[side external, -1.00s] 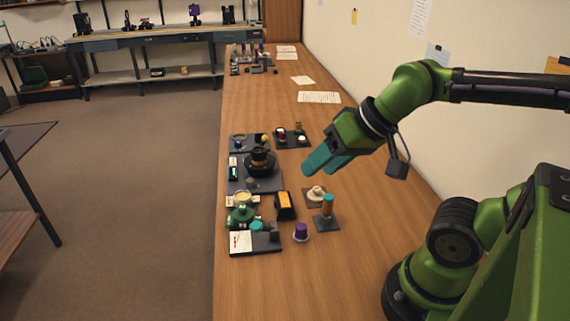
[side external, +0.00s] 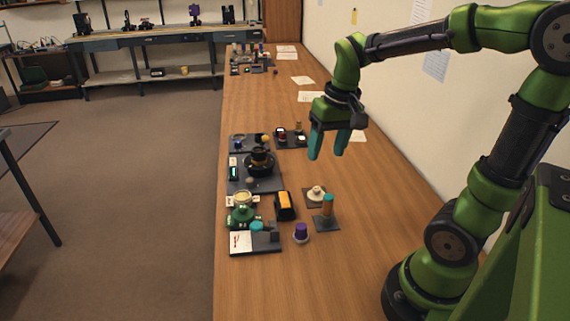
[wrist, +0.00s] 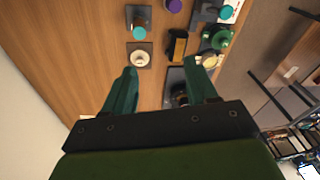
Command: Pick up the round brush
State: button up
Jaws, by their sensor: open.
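I cannot say for sure which piece is the round brush. One candidate is a cream, round piece with a small knob (side external: 316,192), lying on a small square mat; it also shows in the wrist view (wrist: 140,58). Another is a squat purple-topped piece with a pale base (side external: 301,232), standing nearer the front; its purple top shows at the wrist view's upper edge (wrist: 174,5). My gripper (side external: 326,156) is open and empty, fingers pointing down, above the bench and beyond both candidates. In the wrist view its fingers (wrist: 162,70) are spread apart, touching nothing visible.
A tan post with a teal top (side external: 327,207) stands on a plate close to the cream piece. A black-and-orange block (side external: 285,204), a green fixture (side external: 242,216) and a dark lens unit (side external: 260,162) stand left. The wooden bench (side external: 350,220) is clear on the right.

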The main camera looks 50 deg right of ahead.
jog(key=d+g, duration=0.2)
jog(key=d, duration=0.1)
send_near(329, 196)
notch_tip(329, 196, down, 6)
jog(key=shift+w+d+r, duration=0.1)
jog(key=shift+r, duration=0.1)
jog(key=shift+a+f, duration=0.1)
jog(key=shift+f, duration=1.25)
jog(key=shift+a+f, duration=0.15)
jog(key=shift+f, duration=1.2)
grip_shut()
